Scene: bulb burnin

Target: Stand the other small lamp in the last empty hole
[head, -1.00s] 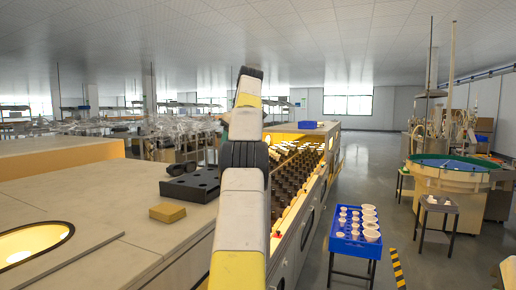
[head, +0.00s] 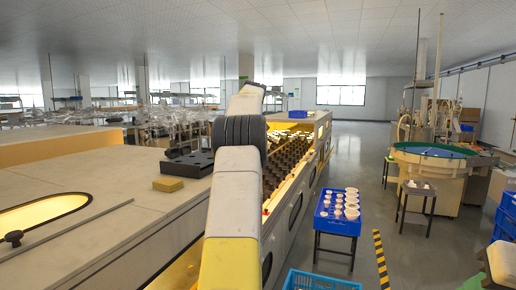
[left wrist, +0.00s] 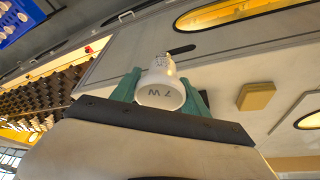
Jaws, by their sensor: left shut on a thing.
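My left gripper (left wrist: 160,84) is shut on a small white lamp (left wrist: 161,93), its green fingers on either side. The lamp's round end faces the wrist camera and carries the mark "7 W". In the head view my left arm hides its own gripper and the lamp. A black block with holes (head: 187,163) lies on the pale counter, left of the arm; I cannot tell which holes are empty. Rows of dark sockets (head: 285,165) fill the lit bed beyond my arm, partly hidden by it. They also show in the left wrist view (left wrist: 48,95). My right gripper is out of view.
A tan block (head: 168,184) lies on the counter (head: 110,215) near a lit oval opening (head: 45,213). A blue crate (head: 318,281) is at the bottom.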

